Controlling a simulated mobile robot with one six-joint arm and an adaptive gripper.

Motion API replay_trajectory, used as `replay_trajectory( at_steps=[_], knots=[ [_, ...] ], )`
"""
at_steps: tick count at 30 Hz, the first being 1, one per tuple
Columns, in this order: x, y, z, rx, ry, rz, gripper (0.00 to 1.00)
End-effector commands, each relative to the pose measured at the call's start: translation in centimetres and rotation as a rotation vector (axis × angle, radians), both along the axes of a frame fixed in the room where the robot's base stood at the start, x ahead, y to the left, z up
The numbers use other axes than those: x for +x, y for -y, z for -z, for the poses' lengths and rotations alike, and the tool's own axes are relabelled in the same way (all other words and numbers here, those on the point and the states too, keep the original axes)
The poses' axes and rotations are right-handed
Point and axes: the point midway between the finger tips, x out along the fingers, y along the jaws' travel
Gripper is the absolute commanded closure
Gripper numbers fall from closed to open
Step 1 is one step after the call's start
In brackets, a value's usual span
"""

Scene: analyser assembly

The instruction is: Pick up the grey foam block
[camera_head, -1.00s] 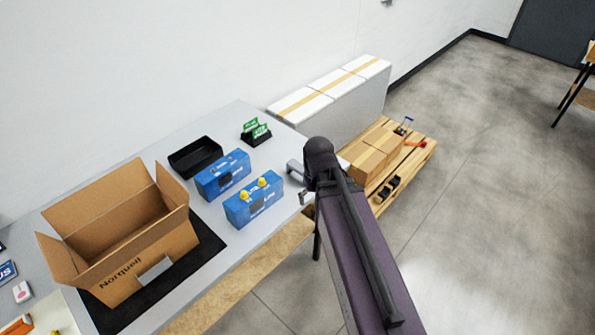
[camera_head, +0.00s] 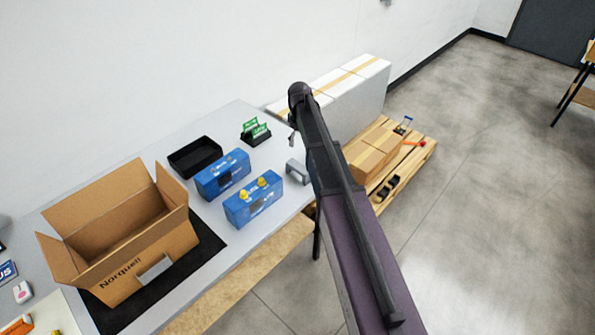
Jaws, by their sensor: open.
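The grey foam block (camera_head: 298,172) lies on the grey table near its right edge, just left of my arm. It looks like a block with a recess in its front side. My arm runs up from the bottom of the picture, past the block's right side. Only a small dark part of my gripper (camera_head: 291,139) shows, left of the arm and above the block in the picture. The arm hides the rest of it. My gripper is open, and the block rests apart from it on the table.
Two blue boxes (camera_head: 223,174) stand left of the block, the nearer with yellow knobs. Behind are a black tray (camera_head: 195,157) and a holder with green cards (camera_head: 256,132). An open carton (camera_head: 128,262) stands at left. A pallet (camera_head: 414,165) with cartons is right of the table.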

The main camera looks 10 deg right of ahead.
Motion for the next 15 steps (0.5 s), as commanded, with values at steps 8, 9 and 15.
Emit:
replay_trajectory(
  at_steps=[8,9,15],
  knots=[
    [-0.06,-0.04,0.02,0.0,0.0,0.0,0.03],
    [-0.06,-0.06,0.05,0.0,0.0,0.0,0.03],
    [-0.06,-0.08,0.77,0.0,0.0,0.0,0.03]
  ],
)
